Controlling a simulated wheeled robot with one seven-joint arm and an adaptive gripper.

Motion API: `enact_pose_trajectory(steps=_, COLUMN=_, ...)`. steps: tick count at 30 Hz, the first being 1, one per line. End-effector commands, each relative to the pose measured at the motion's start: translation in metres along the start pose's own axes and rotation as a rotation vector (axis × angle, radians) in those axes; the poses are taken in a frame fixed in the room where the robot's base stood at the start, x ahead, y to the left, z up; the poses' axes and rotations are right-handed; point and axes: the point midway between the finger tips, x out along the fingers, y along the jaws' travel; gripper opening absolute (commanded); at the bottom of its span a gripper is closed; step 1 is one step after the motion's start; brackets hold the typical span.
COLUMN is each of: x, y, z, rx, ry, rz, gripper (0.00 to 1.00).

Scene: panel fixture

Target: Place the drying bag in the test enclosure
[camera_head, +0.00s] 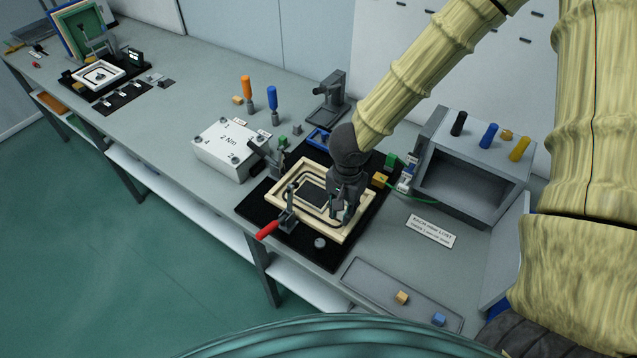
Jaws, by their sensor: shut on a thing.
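My gripper (345,211) is low over the right part of a cream rectangular frame (283,183) on a black base. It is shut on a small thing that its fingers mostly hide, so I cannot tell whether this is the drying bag. No drying bag shows clearly elsewhere. A grey box (466,187) with an open front, seemingly the test enclosure, stands to the right of my gripper. Its door (507,250) seems to hang open on the right. The inside is dark, and I make out nothing in it.
A red-handled clamp (275,226) sits at the frame's front left. A white block (226,150), two screwdrivers (272,98) and a dark stand (329,100) are behind. A shallow tray (375,286) with small blocks lies in front. A label (431,231) lies before the box.

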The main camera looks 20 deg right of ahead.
Motion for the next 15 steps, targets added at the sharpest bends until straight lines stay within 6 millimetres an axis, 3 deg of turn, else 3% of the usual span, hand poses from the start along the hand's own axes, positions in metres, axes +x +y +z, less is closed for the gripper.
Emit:
enact_pose_trajectory(steps=9, x=0.015, y=-0.075, z=-0.041, rx=-0.002, ry=-0.011, rz=0.017, gripper=0.10)
enact_pose_trajectory(steps=15, x=0.018, y=-0.102, z=-0.057, rx=-0.001, ry=-0.009, rz=0.016, gripper=0.10)
